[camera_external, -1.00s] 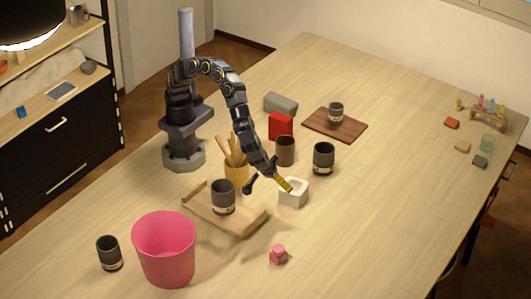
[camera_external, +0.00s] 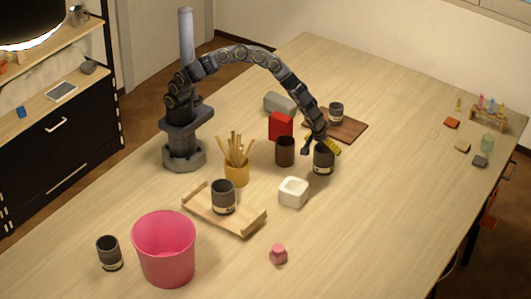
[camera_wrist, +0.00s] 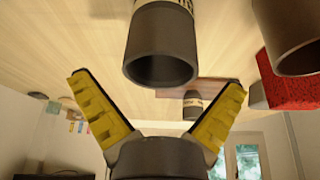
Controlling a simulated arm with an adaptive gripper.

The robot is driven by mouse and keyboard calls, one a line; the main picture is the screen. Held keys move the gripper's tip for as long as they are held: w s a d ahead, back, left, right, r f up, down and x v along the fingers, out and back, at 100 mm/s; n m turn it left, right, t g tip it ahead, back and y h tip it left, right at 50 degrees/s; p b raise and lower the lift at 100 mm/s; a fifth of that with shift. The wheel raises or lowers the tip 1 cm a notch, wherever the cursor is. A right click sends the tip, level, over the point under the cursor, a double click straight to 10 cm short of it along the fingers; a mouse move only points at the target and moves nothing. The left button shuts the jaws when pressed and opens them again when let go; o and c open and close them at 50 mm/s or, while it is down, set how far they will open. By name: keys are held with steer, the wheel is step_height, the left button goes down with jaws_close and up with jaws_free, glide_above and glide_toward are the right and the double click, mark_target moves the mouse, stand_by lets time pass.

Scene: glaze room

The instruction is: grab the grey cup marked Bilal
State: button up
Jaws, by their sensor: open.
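Several alike dark grey cups with pale label bands are in the external view; I cannot read the names. One grey cup (camera_external: 324,163) stands on the table at my gripper (camera_external: 321,147). In the wrist view this cup (camera_wrist: 162,52) shows large, with its label partly cut off, and lies ahead of and between the spread yellow fingers of my gripper (camera_wrist: 158,84). My gripper is open and empty. Another grey cup (camera_external: 336,112) stands on the brown board, one (camera_external: 223,197) on the wooden tray, and one (camera_external: 109,253) left of the pink bin.
A brown cup (camera_external: 285,151) and a red box (camera_external: 280,126) stand just left of my gripper. The brown board (camera_external: 352,128) lies behind it. A white block-shaped holder (camera_external: 293,192), wooden tray (camera_external: 247,220) and pink bin (camera_external: 165,250) are nearer the front. The table's right is largely free.

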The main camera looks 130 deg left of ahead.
steer(key=x, duration=0.2)
steer(key=shift+a+f, duration=0.1)
steer(key=shift+f, duration=0.3)
steer(key=c, duration=0.9)
steer(key=shift+c, duration=0.3)
steer(key=shift+r, duration=0.15)
